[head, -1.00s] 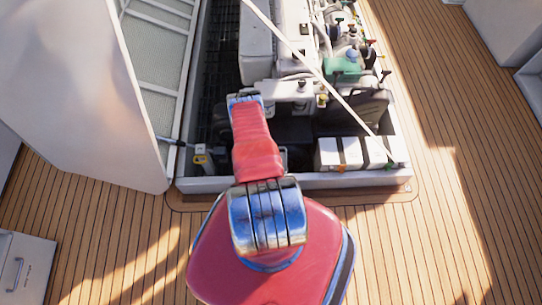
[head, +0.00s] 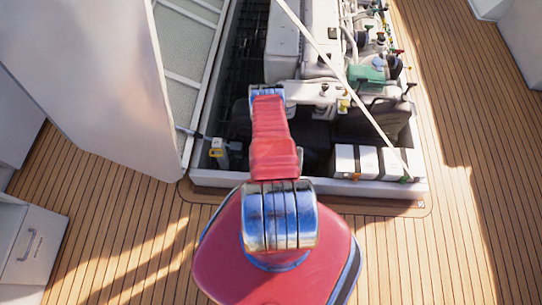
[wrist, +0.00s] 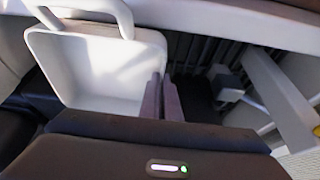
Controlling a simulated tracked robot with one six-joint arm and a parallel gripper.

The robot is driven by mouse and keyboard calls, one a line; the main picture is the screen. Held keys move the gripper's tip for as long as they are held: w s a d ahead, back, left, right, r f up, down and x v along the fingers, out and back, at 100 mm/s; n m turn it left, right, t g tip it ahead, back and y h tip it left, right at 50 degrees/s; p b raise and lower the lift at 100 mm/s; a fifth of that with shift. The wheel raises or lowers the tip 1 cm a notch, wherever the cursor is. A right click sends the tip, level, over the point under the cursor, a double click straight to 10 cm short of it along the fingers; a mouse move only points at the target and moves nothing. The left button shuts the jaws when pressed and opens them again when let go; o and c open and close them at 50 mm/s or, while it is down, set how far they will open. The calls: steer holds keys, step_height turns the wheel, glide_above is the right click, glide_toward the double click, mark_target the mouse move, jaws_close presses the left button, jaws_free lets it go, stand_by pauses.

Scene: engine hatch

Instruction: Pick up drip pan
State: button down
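The drip pan (wrist: 95,68) is a white, open, deep tray with a loop handle along its top edge. It fills the upper left of the wrist view and looks empty, with light and shadow on its floor. My gripper (wrist: 162,85) has its two dark fingers close together at the pan's right wall, one on the inner side and one on the outer. It looks shut on that wall. The pan's lower edge is hidden behind my gripper's body. In the head view my red arm reaches into the hatch and hides the gripper and pan.
The hatch rim (head: 310,190) surrounds the engine bay. The engine (head: 325,60) stands at the back, with white boxes (head: 370,161) at the front right. The raised hatch lid (head: 110,80) is on the left, and a thin white strut crosses the opening. Plank deck (head: 440,255) is clear around.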

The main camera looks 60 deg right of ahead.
step_height(320, 180, up, 8)
steer(key=shift+r, duration=0.15)
stand_by(0.3)
stand_by(0.9)
